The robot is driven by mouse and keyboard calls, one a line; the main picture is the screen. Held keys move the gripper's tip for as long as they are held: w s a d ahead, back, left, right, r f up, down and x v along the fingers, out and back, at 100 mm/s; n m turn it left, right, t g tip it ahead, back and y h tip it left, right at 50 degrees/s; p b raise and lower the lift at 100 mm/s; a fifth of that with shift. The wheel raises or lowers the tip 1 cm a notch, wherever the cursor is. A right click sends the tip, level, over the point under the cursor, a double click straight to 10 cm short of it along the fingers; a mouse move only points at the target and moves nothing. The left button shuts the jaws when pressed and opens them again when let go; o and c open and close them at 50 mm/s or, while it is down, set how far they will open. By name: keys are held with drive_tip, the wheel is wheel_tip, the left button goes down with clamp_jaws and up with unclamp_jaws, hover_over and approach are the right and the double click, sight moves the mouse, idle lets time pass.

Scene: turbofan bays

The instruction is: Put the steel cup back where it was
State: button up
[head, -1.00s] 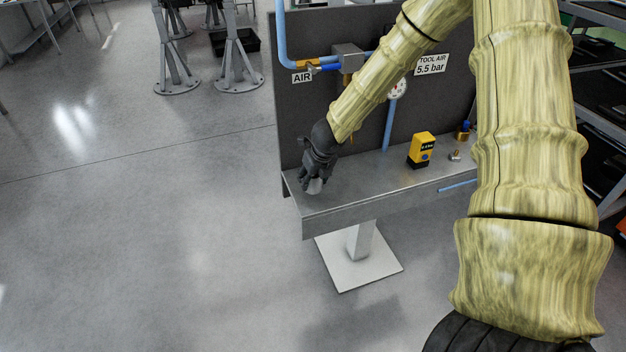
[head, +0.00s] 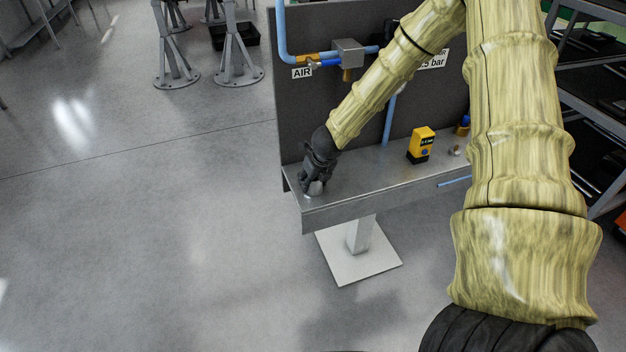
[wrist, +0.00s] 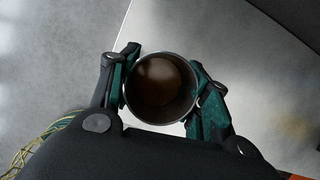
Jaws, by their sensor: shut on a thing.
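The steel cup (wrist: 160,121) is between the two fingers of my gripper (wrist: 162,92) in the wrist view. I look down into its round mouth; the inside is brownish and dark. The fingers press on it from both sides, and it looks roughly upright. In the head view my gripper (head: 314,188) is low at the left end of the grey shelf (head: 375,188), and a small part of the cup (head: 315,188) shows below the fingers. I cannot tell whether the cup's base touches the shelf.
A yellow and black device (head: 421,144) stands on the shelf to the right, with small brass fittings (head: 455,150) beyond it. A dark panel (head: 330,105) with blue pipes rises behind the shelf. The shelf between my gripper and the yellow device is clear.

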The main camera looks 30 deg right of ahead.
drive_tip(key=o, duration=1.2)
drive_tip(key=shift+c, duration=0.2)
drive_tip(key=shift+r, duration=0.2)
drive_tip(key=v, duration=1.2)
drive_tip(key=s+a+f+n+g+h, duration=0.1)
drive_tip(key=s+a+f+n, duration=0.3)
drive_tip(key=s+f+n, duration=0.5)
drive_tip(key=s+a+f+n+g+h, duration=0.1)
drive_tip(key=s+a+f+n+g, duration=0.15)
drive_tip(key=s+f+n, duration=0.65)
drive_tip(key=s+a+f+n+y, duration=0.1)
drive_tip(key=s+a+f+n, duration=0.5)
drive_tip(key=s+n, duration=0.2)
drive_tip(key=s+a+f+n+y, duration=0.1)
drive_tip(key=s+a+f+n, duration=0.5)
drive_tip(key=s+n, duration=0.3)
drive_tip(key=shift+a+n+g+y, duration=0.3)
drive_tip(key=shift+a+n+g, duration=0.15)
drive_tip(key=shift+a+n, duration=0.4)
